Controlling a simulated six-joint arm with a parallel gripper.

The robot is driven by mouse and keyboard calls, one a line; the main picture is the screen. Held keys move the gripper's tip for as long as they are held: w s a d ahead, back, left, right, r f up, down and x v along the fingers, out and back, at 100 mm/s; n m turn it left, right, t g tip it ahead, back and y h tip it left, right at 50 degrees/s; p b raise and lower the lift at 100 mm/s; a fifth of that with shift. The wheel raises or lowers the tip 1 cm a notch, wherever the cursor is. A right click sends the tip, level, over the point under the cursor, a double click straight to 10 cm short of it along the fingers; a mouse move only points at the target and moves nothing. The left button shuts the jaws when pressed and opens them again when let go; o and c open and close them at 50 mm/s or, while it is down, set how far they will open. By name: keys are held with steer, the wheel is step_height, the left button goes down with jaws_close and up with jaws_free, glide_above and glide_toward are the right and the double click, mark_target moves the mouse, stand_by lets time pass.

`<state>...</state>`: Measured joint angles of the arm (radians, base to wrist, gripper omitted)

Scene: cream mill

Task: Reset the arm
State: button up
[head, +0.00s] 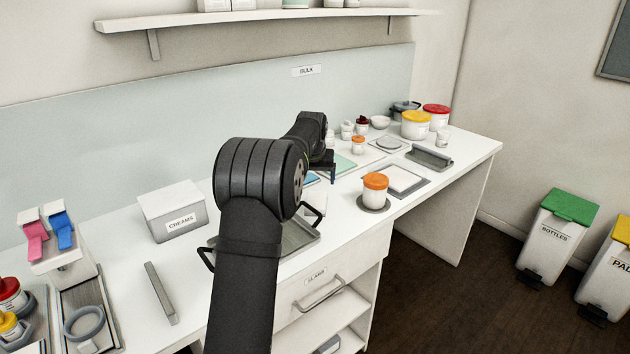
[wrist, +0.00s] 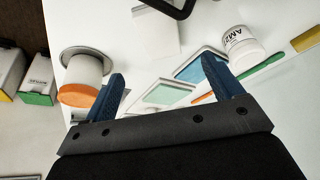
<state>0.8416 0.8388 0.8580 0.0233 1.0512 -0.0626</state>
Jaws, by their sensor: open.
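My black arm reaches over the white counter from the front in the head view. My gripper (head: 332,168) is above the counter near its middle, and its fingers show only partly there. In the wrist view my gripper (wrist: 170,92) shows two blue fingers spread apart with nothing between them. An orange-lidded white jar (head: 375,188) stands on a round grey disc (head: 374,204) right of my gripper. In the wrist view the orange-lidded jar (wrist: 82,85) is left of the left finger. Whether that finger touches it, I cannot tell.
A white CREAMS box (head: 174,212) and a grey tray (head: 298,236) are near my arm. A smaller orange-lidded jar (head: 358,144) and yellow-lidded (head: 416,126) and red-lidded tubs (head: 438,116) stand farther back. A shelf (head: 270,18) hangs above. Bins (head: 557,234) stand on the floor at right.

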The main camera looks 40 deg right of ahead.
mark_target(316, 201)
steer(key=x, duration=1.2)
steer(key=shift+f, duration=0.35)
steer(key=shift+s+r, duration=0.45)
steer(key=shift+s, duration=0.5)
steer(key=shift+o, duration=0.4)
